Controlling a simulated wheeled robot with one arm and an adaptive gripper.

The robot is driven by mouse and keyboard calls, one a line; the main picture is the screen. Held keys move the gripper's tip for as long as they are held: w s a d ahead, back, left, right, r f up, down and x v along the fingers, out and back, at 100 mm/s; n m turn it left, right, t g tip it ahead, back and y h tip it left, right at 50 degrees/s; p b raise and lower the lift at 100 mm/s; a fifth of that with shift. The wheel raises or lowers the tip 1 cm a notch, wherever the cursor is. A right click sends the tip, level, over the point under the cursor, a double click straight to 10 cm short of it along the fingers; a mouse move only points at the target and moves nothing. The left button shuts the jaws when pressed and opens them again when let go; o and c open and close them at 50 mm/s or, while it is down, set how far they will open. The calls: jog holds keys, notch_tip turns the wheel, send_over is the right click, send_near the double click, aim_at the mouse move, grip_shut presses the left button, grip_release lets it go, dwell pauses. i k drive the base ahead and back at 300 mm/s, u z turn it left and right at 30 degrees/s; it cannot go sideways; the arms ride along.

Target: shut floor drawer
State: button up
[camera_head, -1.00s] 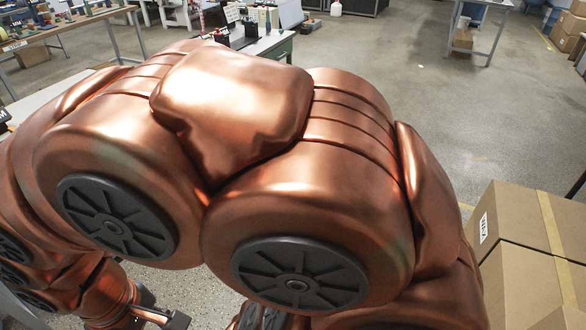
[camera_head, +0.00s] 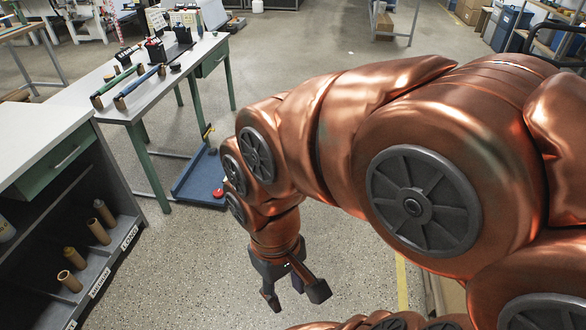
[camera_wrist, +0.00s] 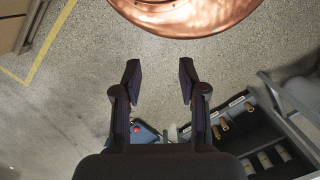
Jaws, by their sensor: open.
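The floor drawer (camera_head: 190,186) is a low blue tray on the floor under the grey table with green legs. It sticks out on the table's right side, and a red round object lies at its front right corner. Part of its blue body also shows in the wrist view (camera_wrist: 146,136), low between my fingers. My gripper (camera_head: 294,294) hangs above the floor, in front of and to the right of the drawer, apart from it. Its fingers (camera_wrist: 159,82) are spread with nothing between them. My arm passes close to the drawer's right side in the head view.
A dark shelf unit (camera_head: 100,165) with several small cylinders stands at the left. The grey table (camera_head: 130,95) holds rods and bottles. Open floor (camera_head: 190,270) lies between the shelf and my gripper. A yellow line (camera_wrist: 47,42) crosses the floor.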

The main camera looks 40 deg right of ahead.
aim_at(204, 173)
jog(key=z, duration=0.85)
jog(key=i, duration=2.25)
jog(key=u, duration=0.3)
jog(key=i, duration=1.05)
jog(key=u, duration=0.4)
